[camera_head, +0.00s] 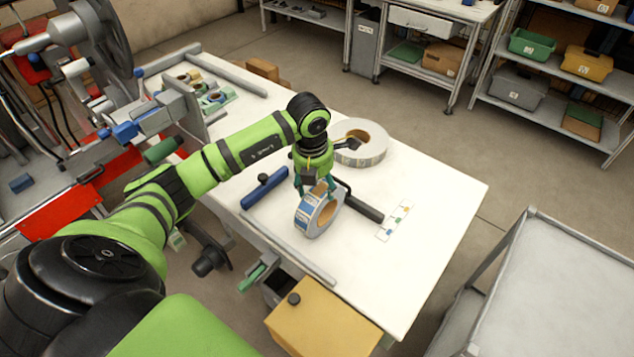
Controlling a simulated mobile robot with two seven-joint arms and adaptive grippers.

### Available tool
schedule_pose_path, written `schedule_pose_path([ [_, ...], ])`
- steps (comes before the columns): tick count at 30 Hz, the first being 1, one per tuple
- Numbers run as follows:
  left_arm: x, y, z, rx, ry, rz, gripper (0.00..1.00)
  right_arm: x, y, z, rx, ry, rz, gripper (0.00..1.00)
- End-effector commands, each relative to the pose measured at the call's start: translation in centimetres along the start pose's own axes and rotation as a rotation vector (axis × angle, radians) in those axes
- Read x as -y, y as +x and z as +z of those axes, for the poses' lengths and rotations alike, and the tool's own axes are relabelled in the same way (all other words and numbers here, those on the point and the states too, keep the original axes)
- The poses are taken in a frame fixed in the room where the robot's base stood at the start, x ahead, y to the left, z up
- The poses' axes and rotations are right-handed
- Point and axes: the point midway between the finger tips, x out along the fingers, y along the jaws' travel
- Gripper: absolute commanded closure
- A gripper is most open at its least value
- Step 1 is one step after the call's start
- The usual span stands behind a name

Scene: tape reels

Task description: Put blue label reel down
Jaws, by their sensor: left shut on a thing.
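The blue label reel (303,217), a ring of labels with blue print and a brown core, stands upright on its edge at the white table (440,215). My left gripper (317,187) comes down on it from above and is shut on its upper rim. Whether the reel's lower edge touches the tabletop I cannot tell. My left arm comes in from the left and hides part of the table. My right gripper is not in view.
A larger white reel (360,143) lies flat behind the gripper. A blue bar (264,191) and a dark bar (362,206) flank the held reel. A strip with coloured marks (394,221) lies at right. The table's right part is clear.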

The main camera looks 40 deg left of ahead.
Motion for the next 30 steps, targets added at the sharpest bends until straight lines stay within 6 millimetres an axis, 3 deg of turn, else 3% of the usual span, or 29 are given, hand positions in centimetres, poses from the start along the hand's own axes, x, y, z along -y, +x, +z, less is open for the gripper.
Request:
schedule_pose_path([
  [4, 0.0, 0.3, 0.0, 0.003, 0.000, 0.000, 0.92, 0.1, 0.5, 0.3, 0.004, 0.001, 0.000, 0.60],
  [5, 0.0, 0.4, -0.1, 0.000, 0.000, 0.000, 0.34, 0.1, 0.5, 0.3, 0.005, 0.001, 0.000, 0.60],
  [6, 0.0, 0.3, 0.0, 0.000, 0.000, 0.000, 0.18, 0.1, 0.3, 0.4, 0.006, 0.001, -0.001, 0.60],
  [7, 0.0, 0.3, 0.0, 0.000, 0.000, 0.000, 0.14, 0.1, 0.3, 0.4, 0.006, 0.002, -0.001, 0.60],
  [21, 0.0, -0.5, 0.1, 0.002, 0.000, 0.001, 0.14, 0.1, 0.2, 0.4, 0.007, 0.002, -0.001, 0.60],
  [30, 0.0, -6.5, 0.1, 0.007, 0.001, 0.002, 0.14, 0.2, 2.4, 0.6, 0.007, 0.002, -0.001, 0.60],
])
